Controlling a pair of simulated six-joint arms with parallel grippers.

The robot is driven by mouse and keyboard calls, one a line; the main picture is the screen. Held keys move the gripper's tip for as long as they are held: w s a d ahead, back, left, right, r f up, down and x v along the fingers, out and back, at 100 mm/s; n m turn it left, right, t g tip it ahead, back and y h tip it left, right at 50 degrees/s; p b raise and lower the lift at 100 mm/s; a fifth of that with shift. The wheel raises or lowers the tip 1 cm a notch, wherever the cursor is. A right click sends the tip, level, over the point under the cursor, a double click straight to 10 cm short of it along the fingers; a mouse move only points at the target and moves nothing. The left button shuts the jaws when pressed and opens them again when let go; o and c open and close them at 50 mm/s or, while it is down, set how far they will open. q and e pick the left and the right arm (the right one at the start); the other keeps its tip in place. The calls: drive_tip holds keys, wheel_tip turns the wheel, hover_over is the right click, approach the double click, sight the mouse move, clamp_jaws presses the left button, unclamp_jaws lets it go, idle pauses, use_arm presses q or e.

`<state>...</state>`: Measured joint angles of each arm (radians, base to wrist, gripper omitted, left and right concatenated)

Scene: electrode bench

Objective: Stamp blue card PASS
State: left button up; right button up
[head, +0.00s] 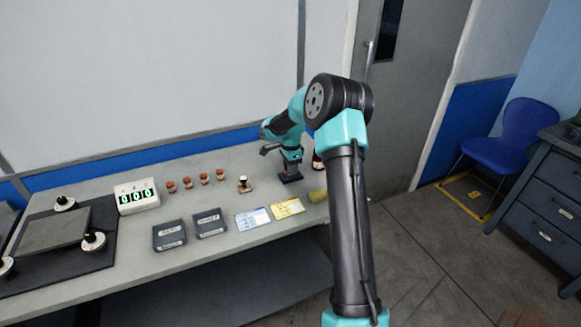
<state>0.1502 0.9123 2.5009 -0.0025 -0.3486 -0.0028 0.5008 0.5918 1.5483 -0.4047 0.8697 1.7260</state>
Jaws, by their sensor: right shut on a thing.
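The blue card (253,219) lies flat near the front edge of the bench, left of a yellow card (287,208). My right gripper (291,158) points down behind the yellow card, over a dark block (291,177) that looks like an ink pad or a stamp's base. It is shut on what looks like a second stamp, mostly hidden by the gripper. No PASS wording is readable on it. My left gripper is out of view.
Two dark labelled boxes (169,235) (209,223) lie left of the cards. Several brown pots (187,183), a counter display (137,197) and a dark mat (70,262) with equipment are further left.

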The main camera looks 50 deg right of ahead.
drive_tip(key=shift+f, duration=0.6)
idle(1.6)
drive_tip(key=shift+r, duration=0.1)
drive_tip(key=shift+r, duration=3.5)
